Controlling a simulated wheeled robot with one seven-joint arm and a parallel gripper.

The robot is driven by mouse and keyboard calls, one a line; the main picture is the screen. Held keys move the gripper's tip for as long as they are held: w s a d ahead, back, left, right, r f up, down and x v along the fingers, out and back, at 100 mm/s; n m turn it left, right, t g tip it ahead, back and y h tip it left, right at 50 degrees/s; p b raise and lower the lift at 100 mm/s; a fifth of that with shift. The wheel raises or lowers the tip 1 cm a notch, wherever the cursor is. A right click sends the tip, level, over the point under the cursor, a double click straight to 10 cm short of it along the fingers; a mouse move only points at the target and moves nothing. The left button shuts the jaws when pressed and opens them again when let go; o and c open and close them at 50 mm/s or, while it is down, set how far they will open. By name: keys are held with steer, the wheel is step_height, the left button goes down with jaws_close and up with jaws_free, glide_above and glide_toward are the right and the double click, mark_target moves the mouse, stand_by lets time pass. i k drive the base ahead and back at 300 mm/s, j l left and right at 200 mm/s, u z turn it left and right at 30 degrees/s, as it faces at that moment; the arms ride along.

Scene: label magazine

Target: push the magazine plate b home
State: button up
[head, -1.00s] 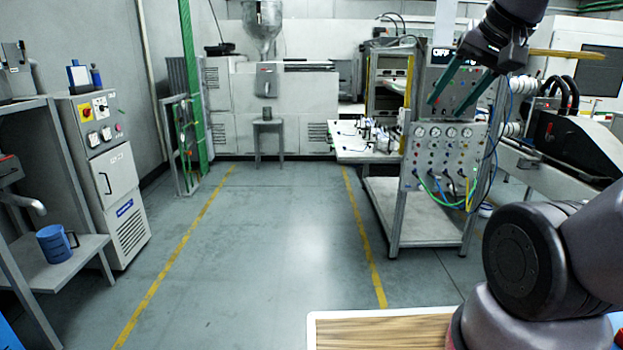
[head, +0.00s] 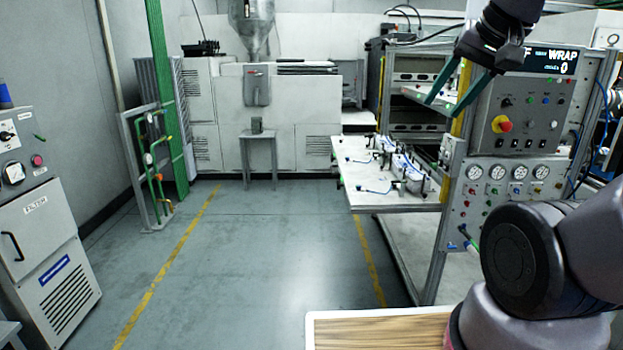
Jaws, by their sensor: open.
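My gripper (head: 453,100) is at the upper right of the head view, with two green fingers spread apart and nothing between them. It shows in front of a machine with a control panel (head: 528,113) and a display reading "WRAP" and "0". I cannot make out magazine plate b. A white work table (head: 372,200) on the machine's left side carries several small fixtures (head: 400,165) and blue tubes, too small to tell apart. My arm hides part of the machine's lower right.
Open grey floor (head: 260,250) lies ahead between yellow lines. A grey filter cabinet (head: 45,250) stands at the left. A small stool (head: 258,140) stands before the white machine at the back. A wood-topped surface (head: 380,331) shows at the bottom edge.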

mark_target(376, 197)
steer(key=i, duration=1.1)
steer(key=i+j, duration=0.55)
steer(key=i, duration=0.15)
steer(key=i+j, duration=0.55)
steer(key=i, duration=0.15)
steer(key=i+j+z, duration=0.1)
steer(key=i+j, duration=0.45)
steer(key=i, duration=0.15)
